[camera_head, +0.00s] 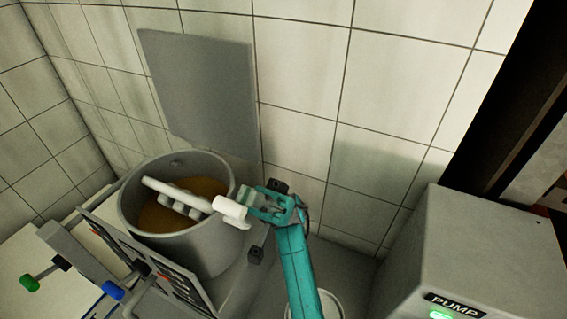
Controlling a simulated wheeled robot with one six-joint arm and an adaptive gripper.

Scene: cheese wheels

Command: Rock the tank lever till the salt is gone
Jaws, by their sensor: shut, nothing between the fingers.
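A grey round tank (195,248) stands left of centre with brownish-yellow content (160,215) inside. A pale bar with several rounded lobes (180,197) lies across its opening and ends in a white cylindrical grip (230,207) at the right rim. I take this to be the tank lever. My teal gripper (252,196) is at the right side of the tank, close beside the white grip. It is shut with nothing held. I cannot tell whether its tips touch the grip. Salt cannot be made out in the tank.
A panel (130,250) stands in front of the tank, near a blue knob (113,290) and a green knob (29,284). A grey box marked PUMP (480,255) with a green light is at right. A grey plate (200,90) and tiled wall stand behind.

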